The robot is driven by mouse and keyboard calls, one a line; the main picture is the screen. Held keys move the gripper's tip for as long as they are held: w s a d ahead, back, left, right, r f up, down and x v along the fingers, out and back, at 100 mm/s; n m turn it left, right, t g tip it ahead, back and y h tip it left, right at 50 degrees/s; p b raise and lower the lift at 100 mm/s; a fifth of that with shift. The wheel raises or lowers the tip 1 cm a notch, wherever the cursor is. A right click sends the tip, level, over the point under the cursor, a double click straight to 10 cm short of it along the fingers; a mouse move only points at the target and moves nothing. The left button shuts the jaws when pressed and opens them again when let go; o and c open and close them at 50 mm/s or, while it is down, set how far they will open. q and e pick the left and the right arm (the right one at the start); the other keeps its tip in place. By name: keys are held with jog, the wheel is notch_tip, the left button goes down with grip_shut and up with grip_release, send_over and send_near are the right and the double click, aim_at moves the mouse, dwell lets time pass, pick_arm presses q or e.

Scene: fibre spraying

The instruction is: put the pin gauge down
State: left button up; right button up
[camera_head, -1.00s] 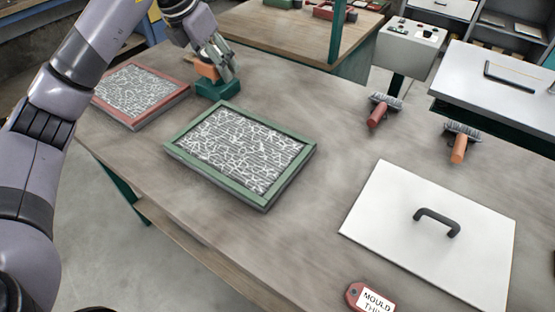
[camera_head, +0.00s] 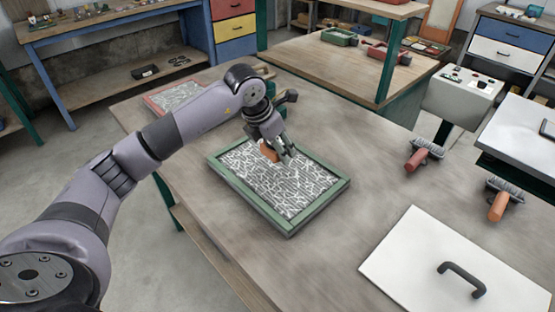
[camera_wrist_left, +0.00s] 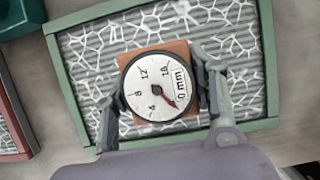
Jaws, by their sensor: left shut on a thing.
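The pin gauge is a small orange block (camera_head: 267,152) with a round white dial (camera_wrist_left: 150,80). Its dial window reads "0 mm" in the left wrist view. My left gripper (camera_head: 280,157) is shut on it, one finger on each side, and it also shows in the left wrist view (camera_wrist_left: 160,95). The gauge is over the middle of the green-framed mould (camera_head: 321,206), which holds white fibre strands on a ribbed grey bed (camera_wrist_left: 235,60). I cannot tell whether the gauge touches the fibre. My right gripper is not in view.
A red-framed mould (camera_head: 152,108) lies behind my left arm. A teal block (camera_wrist_left: 15,15) is at the wrist view's corner. Two rollers (camera_head: 417,158) (camera_head: 498,205) and a white plate with a black handle (camera_head: 420,262) lie to the right.

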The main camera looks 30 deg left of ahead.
aim_at(281, 169)
pick_arm(q)
jog(key=shift+f, duration=0.75)
notch_tip(281, 169, down, 4)
jog(key=shift+r+p, duration=0.25)
jog(key=shift+p, duration=0.15)
jog(key=shift+f, duration=0.25)
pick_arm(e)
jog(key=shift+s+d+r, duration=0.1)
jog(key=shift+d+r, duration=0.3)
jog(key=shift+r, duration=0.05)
pick_arm(q)
jog(key=shift+f, duration=0.2)
jog(key=o, duration=1.5)
jog(key=shift+c, duration=0.2)
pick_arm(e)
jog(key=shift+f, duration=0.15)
